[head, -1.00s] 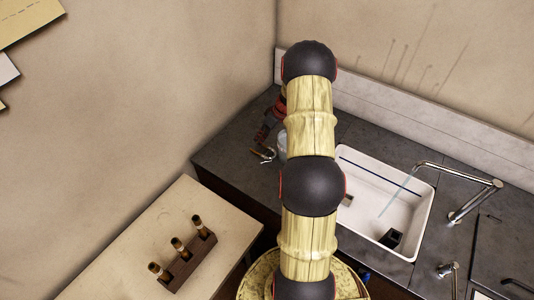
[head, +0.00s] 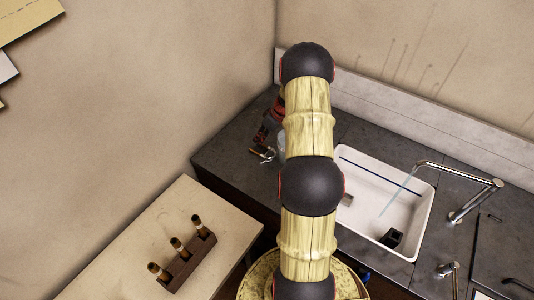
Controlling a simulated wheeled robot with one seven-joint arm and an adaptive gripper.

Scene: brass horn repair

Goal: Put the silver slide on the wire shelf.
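My gripper (head: 263,133), dark with red parts, shows only in part at the left of my arm, over the back left of the dark counter. My arm hides the rest of it. A small shiny metal piece with an orange-brown end (head: 263,153) is just below the fingertips; it may be the silver slide. I cannot tell whether the fingers hold it or whether it rests on the counter. No wire shelf is recognisable in this view.
A pale, glassy object (head: 281,145) is partly hidden behind my arm. A white sink (head: 408,216) with a tap (head: 470,205) is set in the dark counter (head: 225,158). A brown rack (head: 190,262) with 3 dark-and-brass pieces stands on the pale table (head: 125,250).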

